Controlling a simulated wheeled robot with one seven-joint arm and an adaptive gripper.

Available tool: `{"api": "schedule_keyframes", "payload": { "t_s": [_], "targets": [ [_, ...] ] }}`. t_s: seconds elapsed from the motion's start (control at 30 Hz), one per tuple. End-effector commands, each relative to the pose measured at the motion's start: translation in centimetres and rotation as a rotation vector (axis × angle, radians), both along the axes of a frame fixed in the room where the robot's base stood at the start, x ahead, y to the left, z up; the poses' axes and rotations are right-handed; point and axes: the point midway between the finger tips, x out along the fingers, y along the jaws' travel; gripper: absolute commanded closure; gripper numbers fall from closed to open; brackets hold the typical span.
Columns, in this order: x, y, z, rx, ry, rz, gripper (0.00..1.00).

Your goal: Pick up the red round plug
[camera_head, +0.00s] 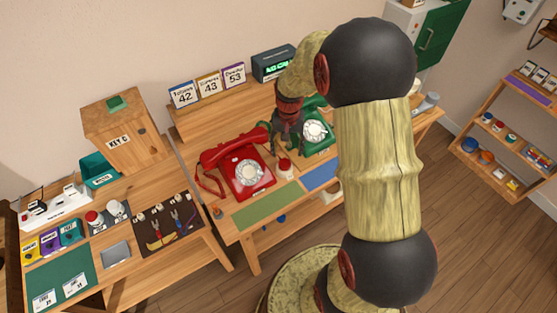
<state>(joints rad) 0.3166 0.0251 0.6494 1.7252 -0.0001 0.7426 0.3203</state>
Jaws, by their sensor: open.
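My gripper (289,147) is open and points down over the wooden desk, between the red dial phone (245,168) and the green dial phone (316,131). A small red-topped, white-bodied round piece (285,168) stands just below my gripper, right of the red phone. I see no contact, and the gap between them is hard to judge. Another red-topped round piece (93,217) sits far left on a grey pad beside a white one (117,210). I cannot tell which of the red-topped pieces is the red round plug.
A green mat (267,205) and a blue mat (321,175) lie at the desk's front. Number cards (208,85) and a dark display box (273,63) stand behind. A dark tool mat (160,226) lies left. My arm hides the desk's right part.

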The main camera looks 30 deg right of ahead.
Motion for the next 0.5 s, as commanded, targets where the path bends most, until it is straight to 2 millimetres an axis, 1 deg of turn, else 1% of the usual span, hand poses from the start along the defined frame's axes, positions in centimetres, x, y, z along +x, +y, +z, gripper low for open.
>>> {"api": "schedule_keyframes", "payload": {
  "t_s": [0.2, 0.37, 0.5],
  "targets": [
    [0.0, 0.1, -2.2, 0.0, 0.0, -0.004, 0.44],
    [0.0, 0.4, -3.2, 0.0, 0.0, -0.002, 0.44],
    [0.0, 0.9, -5.1, 0.001, 0.001, -0.001, 0.44]
  ]
}}
